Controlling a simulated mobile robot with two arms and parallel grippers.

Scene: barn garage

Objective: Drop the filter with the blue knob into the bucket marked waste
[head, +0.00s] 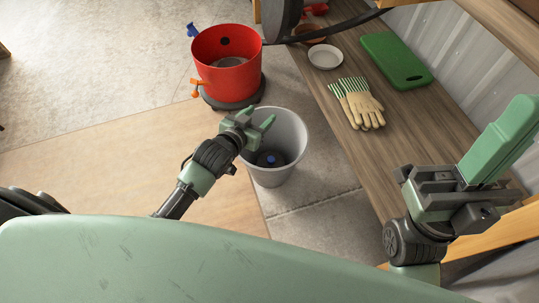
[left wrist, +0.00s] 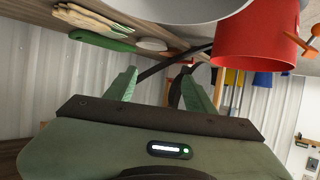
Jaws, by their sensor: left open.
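The filter with the blue knob (head: 270,160) lies at the bottom of the pale grey bucket (head: 293,128); its body looks dark. I cannot see any waste marking on the bucket. My left gripper (head: 266,123) is open and empty, above the bucket's left rim. Its two spread green fingers also show in the left wrist view (left wrist: 160,85), with nothing held between them. That view shows part of the bucket (left wrist: 185,9) at the top. My right gripper (head: 505,140) is at the right, over the bench; its finger opening is unclear.
A red bucket (head: 228,48) with an orange tap stands on a dark base behind the grey bucket. The wooden bench (head: 425,130) at right holds gloves (head: 360,105), a green board (head: 396,60) and a white dish (head: 325,57). The floor at left is clear.

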